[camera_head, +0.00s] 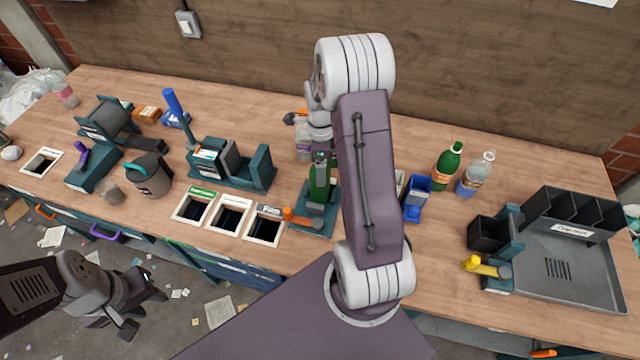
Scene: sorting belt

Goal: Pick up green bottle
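A green bottle (448,168) with an orange-banded label stands upright on the workbench, right of my raised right arm. Another green, bottle-like object (319,182) shows left of that arm, at a teal fixture with an orange handle; the arm partly covers this area. My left gripper (143,308) is at the lower left, over the floor in front of the bench. Its fingers are apart with nothing between them, far from both green objects. My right gripper (318,140) points down beyond the arm's wrist; its fingertips are not clear, so I cannot tell its state.
A clear bottle (476,174) with a blue bottom stands close to the right of the green bottle. A blue container (417,190) is to its left. A grey tray (570,262) fills the right end. Three bin openings (229,216) and several fixtures occupy the left half.

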